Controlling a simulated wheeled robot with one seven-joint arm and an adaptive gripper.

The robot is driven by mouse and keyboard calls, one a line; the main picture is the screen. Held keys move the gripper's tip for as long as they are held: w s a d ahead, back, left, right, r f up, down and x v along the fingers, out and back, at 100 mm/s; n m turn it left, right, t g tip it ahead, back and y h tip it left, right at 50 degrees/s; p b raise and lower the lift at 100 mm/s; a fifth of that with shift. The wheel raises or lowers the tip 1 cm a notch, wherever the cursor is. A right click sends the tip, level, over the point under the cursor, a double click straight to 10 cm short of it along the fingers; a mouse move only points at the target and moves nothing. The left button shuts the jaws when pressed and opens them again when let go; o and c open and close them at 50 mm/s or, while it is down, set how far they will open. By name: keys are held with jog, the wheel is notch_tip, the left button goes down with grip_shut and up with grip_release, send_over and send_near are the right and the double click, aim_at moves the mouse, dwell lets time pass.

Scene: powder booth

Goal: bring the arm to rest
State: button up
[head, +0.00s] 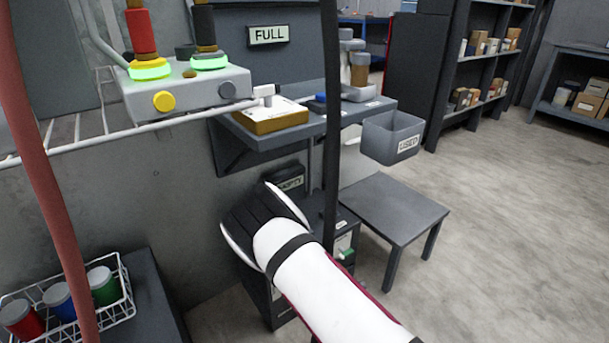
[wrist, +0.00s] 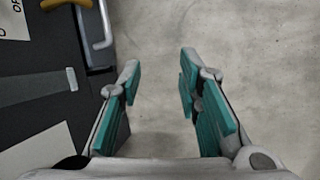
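My gripper (wrist: 160,95) shows in the wrist view with its two teal-padded fingers spread well apart. Nothing is between them; only bare concrete floor shows there. In the head view my white arm reaches from the bottom edge toward the middle, in front of a dark cabinet below the shelf. The fingers are hidden from the head camera. In the wrist view a dark surface (wrist: 40,85) with a metal handle (wrist: 100,35) lies to the left of the fingers.
A shelf (head: 300,130) marked FULL above carries a yellow-brown box (head: 270,122). A grey bin marked USED (head: 390,135) hangs at its right, above a low table (head: 390,205). A red hose (head: 45,170) and a dark post (head: 331,90) cross the view. Open floor (head: 510,220) lies right.

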jog(key=s+d+r+m+g, duration=0.1)
jog(key=s+d+r+m, duration=0.3)
jog(key=r, duration=0.8)
jog(key=s+a+r+m+g+y, duration=0.1)
jog(key=r+m, duration=0.4)
jog(key=r, duration=0.7)
jog(key=s+d+r+m+g, duration=0.1)
jog(key=s+d+r+m, duration=0.3)
jog(key=r, duration=0.7)
jog(key=s+r+m+y, duration=0.1)
jog(key=s+r+m, duration=0.5)
jog(key=s+r, duration=0.75)
jog(key=s+r+m+g, duration=0.1)
jog(key=s+r+m, duration=0.25)
jog(key=s, duration=1.45)
notch_tip(320, 180, up, 40)
jog(key=t+p, duration=0.4)
jog(key=p, duration=3.4)
jog(key=shift+w+d+f+y, duration=0.2)
jog(key=shift+w+y, duration=0.1)
jog(key=shift+y, duration=0.1)
